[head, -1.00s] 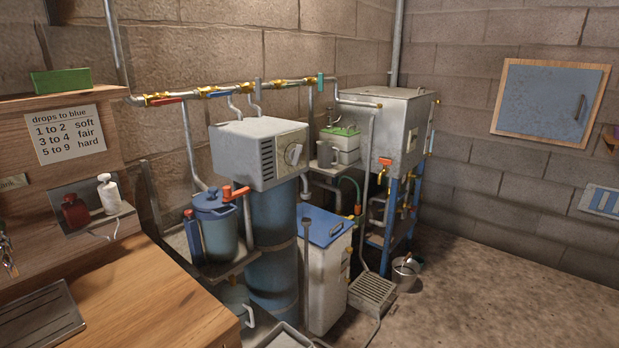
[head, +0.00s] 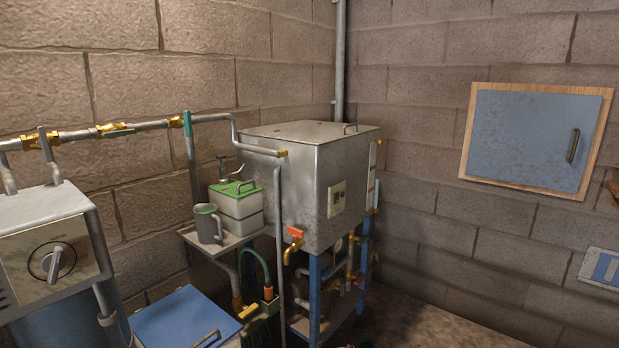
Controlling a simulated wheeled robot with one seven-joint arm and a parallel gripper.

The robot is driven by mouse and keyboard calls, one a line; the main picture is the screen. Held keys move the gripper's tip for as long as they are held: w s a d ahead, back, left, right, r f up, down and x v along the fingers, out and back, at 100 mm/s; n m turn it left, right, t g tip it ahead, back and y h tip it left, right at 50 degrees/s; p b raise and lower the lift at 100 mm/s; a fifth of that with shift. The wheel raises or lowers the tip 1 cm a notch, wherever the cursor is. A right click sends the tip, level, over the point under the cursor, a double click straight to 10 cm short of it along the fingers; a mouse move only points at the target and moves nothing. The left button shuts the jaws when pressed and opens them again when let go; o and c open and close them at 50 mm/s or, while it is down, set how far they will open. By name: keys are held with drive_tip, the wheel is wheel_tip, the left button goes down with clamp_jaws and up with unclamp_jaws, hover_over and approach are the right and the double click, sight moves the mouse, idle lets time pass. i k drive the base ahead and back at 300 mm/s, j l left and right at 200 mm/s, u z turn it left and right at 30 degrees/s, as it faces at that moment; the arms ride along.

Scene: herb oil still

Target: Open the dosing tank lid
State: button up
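A small white tank with a green band (head: 237,207), which I take to be the dosing tank, stands on a small wall shelf left of the large metal tank. Its green lid (head: 232,188) with a bar handle lies flat on top and looks closed. A thin grey spout or pump (head: 223,168) rises at its back. A grey jug (head: 207,224) with a green rim stands on the shelf in front of it, covering part of its left side. My gripper is not in view.
The large metal tank (head: 335,193) on blue legs stands right of the shelf (head: 222,240). A vertical pipe (head: 280,245) runs between them. A blue-lidded bin (head: 180,318) and a grey dial unit (head: 50,248) are in front and left. Floor shows at lower right.

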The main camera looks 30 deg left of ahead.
sight(242, 190)
drive_tip(key=i+u, duration=0.25)
drive_tip(key=i, duration=0.25)
drive_tip(key=i+l+u, duration=0.2)
drive_tip(key=i, duration=0.3)
drive_tip(key=i+j+u, duration=0.1)
drive_tip(key=i+u, duration=0.15)
drive_tip(key=u, duration=0.2)
drive_tip(key=i+u, duration=0.25)
drive_tip(key=u, duration=0.15)
drive_tip(key=i+u, duration=0.25)
drive_tip(key=u, duration=0.2)
